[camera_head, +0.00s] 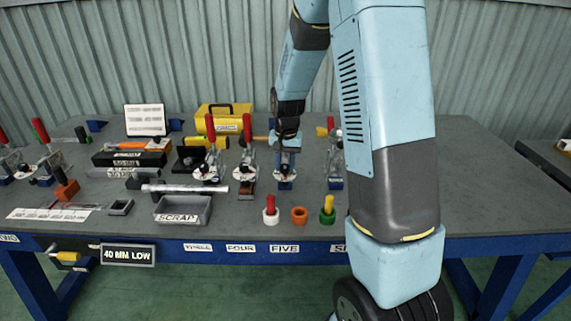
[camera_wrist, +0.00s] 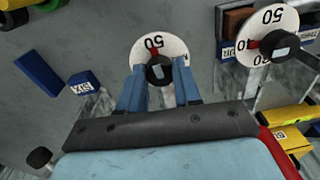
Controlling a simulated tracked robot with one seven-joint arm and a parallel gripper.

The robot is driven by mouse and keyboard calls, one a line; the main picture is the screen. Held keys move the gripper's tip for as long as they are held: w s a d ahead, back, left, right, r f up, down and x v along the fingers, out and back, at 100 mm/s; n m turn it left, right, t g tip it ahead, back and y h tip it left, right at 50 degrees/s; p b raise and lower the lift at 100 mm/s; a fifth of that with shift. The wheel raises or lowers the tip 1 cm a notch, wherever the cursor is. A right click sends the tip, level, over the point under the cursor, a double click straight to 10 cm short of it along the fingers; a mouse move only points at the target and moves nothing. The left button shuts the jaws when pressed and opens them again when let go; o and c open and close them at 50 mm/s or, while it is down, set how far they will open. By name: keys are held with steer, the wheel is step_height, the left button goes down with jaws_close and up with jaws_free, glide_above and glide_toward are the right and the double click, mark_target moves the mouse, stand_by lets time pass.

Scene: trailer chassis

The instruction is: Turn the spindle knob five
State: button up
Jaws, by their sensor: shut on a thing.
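Spindle five's black knob (camera_wrist: 160,71) sits at the centre of a white dial (camera_wrist: 145,47) marked 50, with a small red mark beside the knob. In the wrist view my gripper (camera_wrist: 160,82) has its two blue fingers on either side of the knob, shut on it. In the head view my gripper (camera_head: 286,143) is above the station behind the FIVE label (camera_head: 284,249), and the arm hides part of it. The dial at station five (camera_head: 284,178) is small in this view.
A SIX block (camera_wrist: 83,87) lies on the other side. The SCRAP tray (camera_head: 182,211) and red, orange and green pieces (camera_head: 299,215) stand near the front edge. My arm covers the bench's right middle.

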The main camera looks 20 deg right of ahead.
mark_target(286, 168)
steer(key=shift+m, duration=0.6)
steer(key=o, duration=1)
steer(key=shift+o, duration=0.2)
steer(key=shift+r, duration=0.1)
step_height(286, 168, up, 14)
steer(key=shift+s+f, duration=0.25)
steer(key=shift+s, duration=0.15)
steer(key=shift+d, duration=0.1)
